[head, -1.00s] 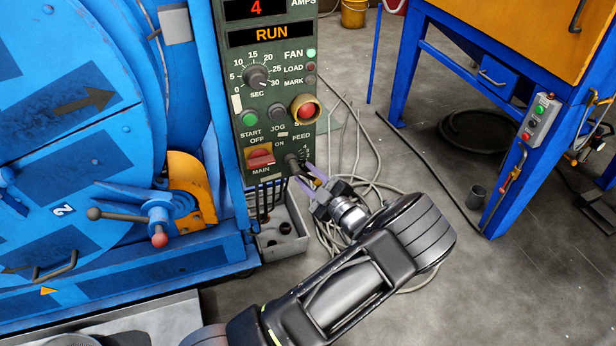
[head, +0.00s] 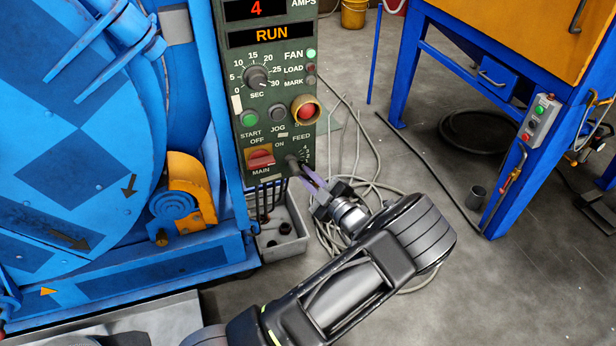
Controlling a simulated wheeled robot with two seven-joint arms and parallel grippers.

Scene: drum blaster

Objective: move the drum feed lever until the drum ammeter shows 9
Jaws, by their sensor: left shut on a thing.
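The drum ammeter (head: 256,9) at the top of the green control panel shows a red 4; its upper edge is cut off. The display below it (head: 271,34) reads RUN. The drum feed lever (head: 291,161) is at the lower right of the panel, beside a small FEED scale. My left gripper (head: 303,172) is shut on the feed lever, its purple-grey fingers reaching in from the right and below. The fingers hide part of the lever, so its exact setting is hard to read. My right gripper is not in view.
The blue drum (head: 70,130) stands left of the panel. The red MAIN switch (head: 261,158) and red stop button (head: 306,110) are close to the lever. A grey bin (head: 290,247) sits below. Cables (head: 335,235) lie on the floor. A blue-legged cabinet (head: 512,180) stands at right.

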